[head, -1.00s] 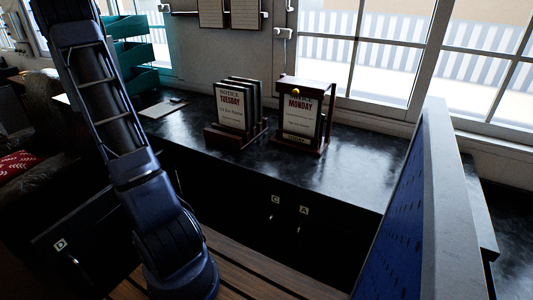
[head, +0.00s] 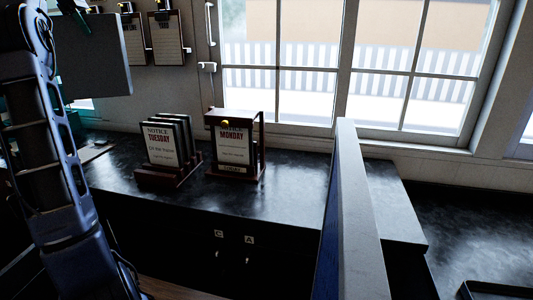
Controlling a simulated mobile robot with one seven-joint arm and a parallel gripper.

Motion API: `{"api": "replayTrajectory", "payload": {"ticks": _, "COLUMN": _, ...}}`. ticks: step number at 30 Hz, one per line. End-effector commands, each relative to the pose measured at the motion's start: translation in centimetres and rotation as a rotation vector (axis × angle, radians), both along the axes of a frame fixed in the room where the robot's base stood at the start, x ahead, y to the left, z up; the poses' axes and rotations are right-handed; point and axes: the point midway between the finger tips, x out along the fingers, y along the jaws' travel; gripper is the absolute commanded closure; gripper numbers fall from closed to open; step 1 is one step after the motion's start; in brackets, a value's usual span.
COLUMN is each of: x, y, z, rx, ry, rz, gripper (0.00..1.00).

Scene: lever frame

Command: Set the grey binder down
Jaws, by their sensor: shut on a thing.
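The grey binder (head: 96,68) hangs in the air at the upper left of the head view, a flat grey panel seen broad side on. My gripper (head: 78,16) is at its top edge, partly cut off by the frame, and is shut on it. The binder is above the left part of the dark counter (head: 290,195) and apart from it. My arm hides part of the binder's left side.
A Tuesday notice rack (head: 165,150) and a Monday notice frame (head: 236,145) stand on the counter. Clipboards (head: 168,38) hang on the wall. A grey-edged blue partition (head: 355,200) rises at the front right. The counter right of the Monday frame is clear.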

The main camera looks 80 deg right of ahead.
Motion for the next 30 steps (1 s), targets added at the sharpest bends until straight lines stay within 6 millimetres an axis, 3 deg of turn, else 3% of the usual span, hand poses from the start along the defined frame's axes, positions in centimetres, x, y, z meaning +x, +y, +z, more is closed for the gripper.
{"api": "replayTrajectory", "payload": {"ticks": 1, "x": -2.0, "y": -1.1, "z": 0.6, "rx": -0.003, "ry": -0.002, "rz": -0.017, "gripper": 1.00}}
{"api": "replayTrajectory", "payload": {"ticks": 6, "x": -8.2, "y": -4.0, "z": 2.1, "rx": -0.003, "ry": -0.002, "rz": -0.057, "gripper": 1.00}}
{"api": "replayTrajectory", "payload": {"ticks": 15, "x": -19.8, "y": -8.0, "z": 3.9, "rx": -0.005, "ry": 0.000, "rz": -0.134, "gripper": 1.00}}
{"api": "replayTrajectory", "payload": {"ticks": 30, "x": -39.2, "y": -10.6, "z": 4.6, "rx": -0.004, "ry": 0.008, "rz": -0.267, "gripper": 1.00}}
